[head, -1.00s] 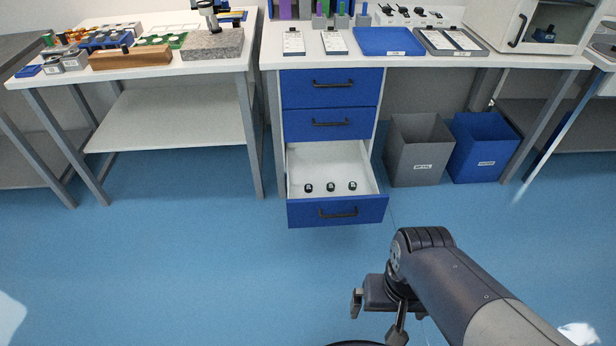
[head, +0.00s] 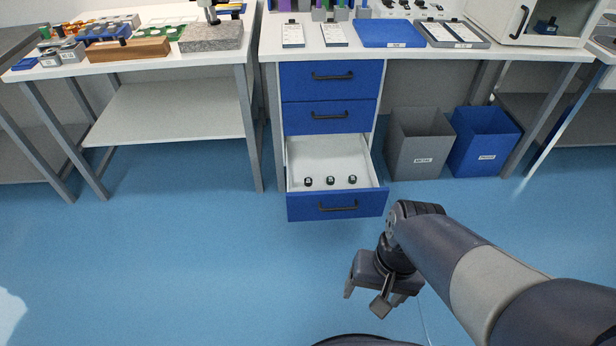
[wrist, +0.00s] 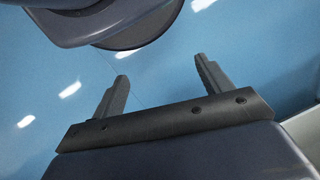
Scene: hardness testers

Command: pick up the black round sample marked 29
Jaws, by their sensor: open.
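Three small black round samples stand in a row in the open bottom drawer (head: 338,206): a left one (head: 308,181), a middle one (head: 330,180) and a right one (head: 353,179). Their tops carry pale markings too small to read, so I cannot tell which is 29. My gripper (head: 362,302) is in front of the drawer and lower in the head view, apart from it and empty. In the wrist view my gripper (wrist: 162,82) has its two fingers spread over blue floor. No sample shows in the wrist view.
Two shut blue drawers (head: 330,88) are above the open one. A grey bin (head: 418,146) and a blue bin (head: 484,145) stand right of the drawers under the bench. The bench top holds a blue tray (head: 390,34) and other items. The floor before the drawer is clear.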

